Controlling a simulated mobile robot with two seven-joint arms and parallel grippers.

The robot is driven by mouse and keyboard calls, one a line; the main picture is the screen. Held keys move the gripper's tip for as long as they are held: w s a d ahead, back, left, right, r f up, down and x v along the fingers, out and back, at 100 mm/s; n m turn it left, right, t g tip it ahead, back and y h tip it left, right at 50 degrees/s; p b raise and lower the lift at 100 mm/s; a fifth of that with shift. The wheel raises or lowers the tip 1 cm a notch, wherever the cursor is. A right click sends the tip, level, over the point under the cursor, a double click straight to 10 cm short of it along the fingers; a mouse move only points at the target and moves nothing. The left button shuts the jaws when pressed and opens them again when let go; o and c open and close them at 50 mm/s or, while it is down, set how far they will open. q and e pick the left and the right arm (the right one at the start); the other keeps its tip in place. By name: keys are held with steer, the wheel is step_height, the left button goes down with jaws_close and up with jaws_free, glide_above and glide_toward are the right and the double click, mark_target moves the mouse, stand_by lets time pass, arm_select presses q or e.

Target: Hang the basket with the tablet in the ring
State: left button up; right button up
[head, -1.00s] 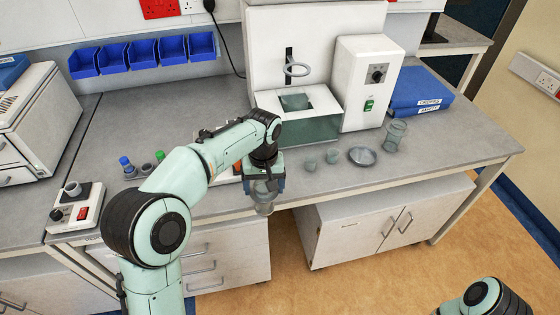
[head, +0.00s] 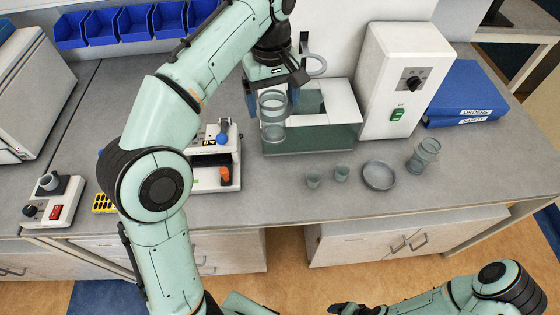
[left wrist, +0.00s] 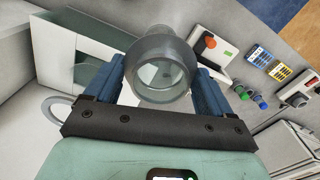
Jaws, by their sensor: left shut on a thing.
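My left gripper (head: 270,95) is shut on the basket (head: 273,132), a clear greyish glass-like cylinder with a wider upper part. It holds the basket upright at the front left of the glass tank (head: 330,138). The ring (head: 316,64), a pale loop on the white apparatus, is just behind and right of the gripper. The basket and ring are apart. In the left wrist view the basket (left wrist: 160,75) sits between the blue fingers and the ring (left wrist: 57,110) shows at left. I cannot make out a tablet. My right forearm shows at bottom right; its gripper is out of frame.
A white device (head: 215,180) stands left of the tank.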

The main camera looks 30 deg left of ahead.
mark_target(271, 133)
arm_select(q)
steer(key=f+b, duration=0.1)
steer(key=f, duration=0.2)
steer(key=f+b, duration=0.1)
steer(key=f, duration=0.2)
steer(key=s+f+b, duration=0.1)
steer(key=f, duration=0.2)
steer(key=shift+s+f, duration=0.1)
steer(key=shift+f, duration=0.1)
step_height(271, 133, down, 10)
steer(key=b, duration=0.2)
steer(key=shift+w, duration=0.35)
arm_select(e)
steer(key=s+f, duration=0.4)
steer(key=f, duration=0.3)
steer(key=shift+s+g, duration=0.25)
steer(key=shift+g, duration=0.05)
arm_select(q)
steer(key=shift+f, duration=0.1)
steer(key=o, duration=1.3)
steer(key=shift+c, duration=0.2)
